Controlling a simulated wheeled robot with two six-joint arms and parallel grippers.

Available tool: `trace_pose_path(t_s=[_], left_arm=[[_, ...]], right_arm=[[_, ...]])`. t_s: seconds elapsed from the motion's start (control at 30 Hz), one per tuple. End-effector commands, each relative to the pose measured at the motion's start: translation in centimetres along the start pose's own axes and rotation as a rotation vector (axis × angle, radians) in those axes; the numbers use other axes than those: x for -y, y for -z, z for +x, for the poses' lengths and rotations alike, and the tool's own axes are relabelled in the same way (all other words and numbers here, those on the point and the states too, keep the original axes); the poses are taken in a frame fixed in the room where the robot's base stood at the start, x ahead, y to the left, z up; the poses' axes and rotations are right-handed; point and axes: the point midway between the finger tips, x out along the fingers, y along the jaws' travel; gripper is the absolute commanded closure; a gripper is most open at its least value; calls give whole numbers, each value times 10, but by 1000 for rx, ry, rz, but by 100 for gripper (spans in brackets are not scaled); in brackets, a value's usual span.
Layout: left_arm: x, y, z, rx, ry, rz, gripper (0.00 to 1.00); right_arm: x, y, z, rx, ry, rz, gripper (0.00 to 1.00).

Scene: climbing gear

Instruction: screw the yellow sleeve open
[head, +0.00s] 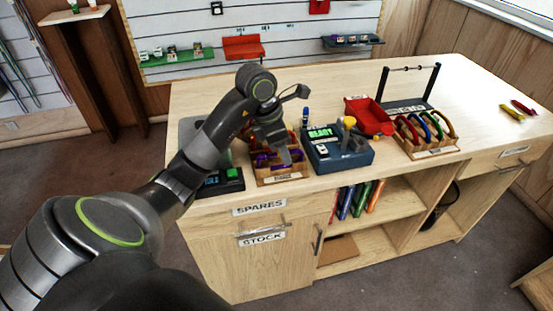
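I cannot make out a sleeve on either. My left gripper (285,154) points down over the wooden box (283,179) with purple items, left of the blue device. Its fingers are small and partly lost against the box, so I cannot tell whether they are open or holding anything. My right gripper is out of view.
A wooden rack (432,154) of coloured carabiners stands right of the device. Behind are a red tray (369,117) and a black bar stand (407,106). The right worktop is mostly clear.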

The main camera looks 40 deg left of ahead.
Motion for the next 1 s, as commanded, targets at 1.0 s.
trace_pose_path(t_s=[1.0], left_arm=[[7, 6, 18, 0, 2, 0, 60]], right_arm=[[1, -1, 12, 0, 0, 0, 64]])
